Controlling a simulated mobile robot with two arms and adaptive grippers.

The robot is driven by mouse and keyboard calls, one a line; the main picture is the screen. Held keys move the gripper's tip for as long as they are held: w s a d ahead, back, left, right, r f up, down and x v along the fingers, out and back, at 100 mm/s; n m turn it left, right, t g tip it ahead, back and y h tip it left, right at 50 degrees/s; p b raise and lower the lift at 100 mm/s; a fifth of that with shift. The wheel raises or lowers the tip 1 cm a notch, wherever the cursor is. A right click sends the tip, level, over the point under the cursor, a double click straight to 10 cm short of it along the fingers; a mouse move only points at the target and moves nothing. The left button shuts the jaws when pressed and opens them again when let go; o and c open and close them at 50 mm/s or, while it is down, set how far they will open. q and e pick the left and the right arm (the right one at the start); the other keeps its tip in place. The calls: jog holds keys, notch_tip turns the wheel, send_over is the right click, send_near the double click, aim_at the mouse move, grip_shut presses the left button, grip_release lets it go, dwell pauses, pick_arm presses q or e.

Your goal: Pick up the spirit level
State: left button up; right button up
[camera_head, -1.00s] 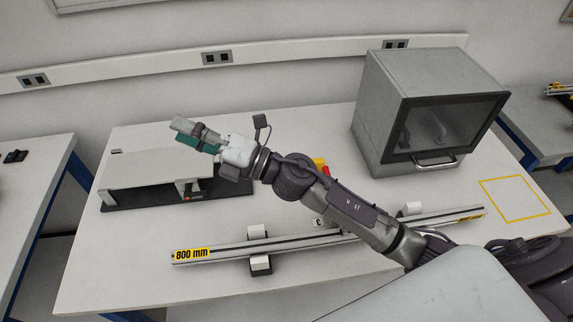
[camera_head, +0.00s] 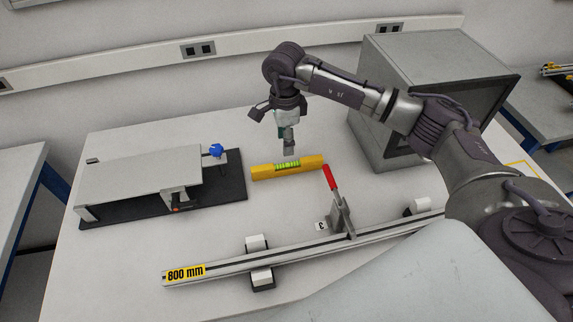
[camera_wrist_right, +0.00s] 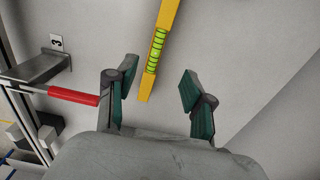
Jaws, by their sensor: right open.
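The spirit level (camera_head: 287,167) is a yellow bar with a green vial, lying on the table between the black-based fixture and the red-handled clamp. My right gripper (camera_head: 288,148) points down above and just behind it, near its middle. In the right wrist view the spirit level (camera_wrist_right: 158,48) runs up between the two open green-padded fingers of the right gripper (camera_wrist_right: 154,88), without contact that I can see. The gripper is empty. My left gripper is not in view.
The red clamp handle (camera_head: 331,177) rises close to the level's right end; it also shows in the wrist view (camera_wrist_right: 73,96). A rail marked 800 mm (camera_head: 205,270) lies in front. A grey box (camera_head: 425,65) stands right, and a fixture (camera_head: 140,172) left.

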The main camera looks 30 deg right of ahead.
aim_at(284, 164)
notch_tip(284, 164, down, 5)
jog(key=shift+r+p, duration=0.15)
jog(key=shift+p, duration=0.25)
jog(key=shift+a+f, duration=0.15)
jog(key=shift+f, duration=0.05)
jog(key=f+p, duration=0.2)
jog(key=f, duration=0.2)
jog(key=shift+s+a+f+p, duration=0.2)
jog(key=shift+s+p, duration=0.05)
jog(key=shift+p, duration=0.15)
jog(key=shift+f, duration=0.25)
grip_shut()
